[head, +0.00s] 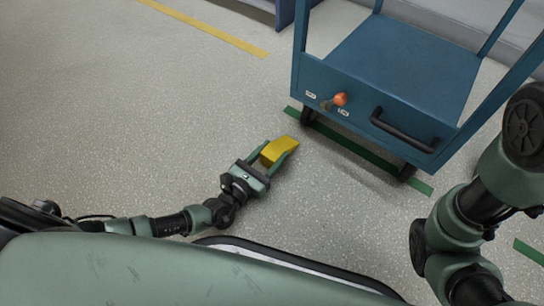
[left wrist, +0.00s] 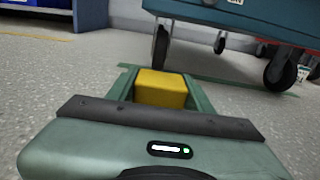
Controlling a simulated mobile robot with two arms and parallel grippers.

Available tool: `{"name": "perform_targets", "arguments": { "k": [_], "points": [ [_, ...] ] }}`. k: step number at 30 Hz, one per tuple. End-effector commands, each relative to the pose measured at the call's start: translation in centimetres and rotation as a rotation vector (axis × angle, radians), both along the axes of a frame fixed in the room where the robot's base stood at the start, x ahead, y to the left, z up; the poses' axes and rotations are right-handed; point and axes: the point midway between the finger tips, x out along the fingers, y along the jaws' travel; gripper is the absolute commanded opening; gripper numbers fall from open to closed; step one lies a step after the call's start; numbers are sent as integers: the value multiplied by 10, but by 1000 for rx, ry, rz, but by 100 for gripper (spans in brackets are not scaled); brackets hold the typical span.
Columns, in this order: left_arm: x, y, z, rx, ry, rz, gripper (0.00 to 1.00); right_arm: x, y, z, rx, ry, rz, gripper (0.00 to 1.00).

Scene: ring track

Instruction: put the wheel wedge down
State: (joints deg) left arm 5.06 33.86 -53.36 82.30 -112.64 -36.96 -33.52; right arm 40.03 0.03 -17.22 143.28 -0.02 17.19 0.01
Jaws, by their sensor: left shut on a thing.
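The yellow wheel wedge (head: 278,150) is between the fingers of my left gripper (head: 282,154), which is shut on it. In the left wrist view the wedge (left wrist: 160,88) sits between both green fingers, with its far side hidden. The gripper is low over the grey floor, in front and to the left of the blue cart (head: 395,65). Whether the wedge touches the floor I cannot tell. It is apart from the cart's near left wheel (head: 307,116). My right arm shows at the right edge, but its gripper is out of view.
The cart has a black handle (head: 402,130) and an orange knob (head: 340,99) on its near side. A green floor stripe (head: 355,148) runs under its near edge. A yellow line (head: 205,27) crosses the floor at the back. Open floor lies to the left.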

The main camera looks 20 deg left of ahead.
Motion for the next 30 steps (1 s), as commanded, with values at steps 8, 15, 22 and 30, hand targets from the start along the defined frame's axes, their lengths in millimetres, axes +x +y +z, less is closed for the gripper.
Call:
{"name": "perform_targets", "arguments": {
  "k": [8, 15, 22, 30],
  "points": [
    [1, 1, 0, 1, -1, 1, 0, 0, 0, 2, 0, -1, 0, 0],
    [0, 1, 0, 1, 2, 1, 72, 0, 0, 2, 0, -1, 0, 0],
    [-2, 1, 2, 1, 3, 0, 72, 0, 0, 4, 0, -1, 0, 0],
    [-47, 18, 5, 5, 6, -1, 72, 0, 0, 27, 1, -1, -1, 0]
  ]
}}
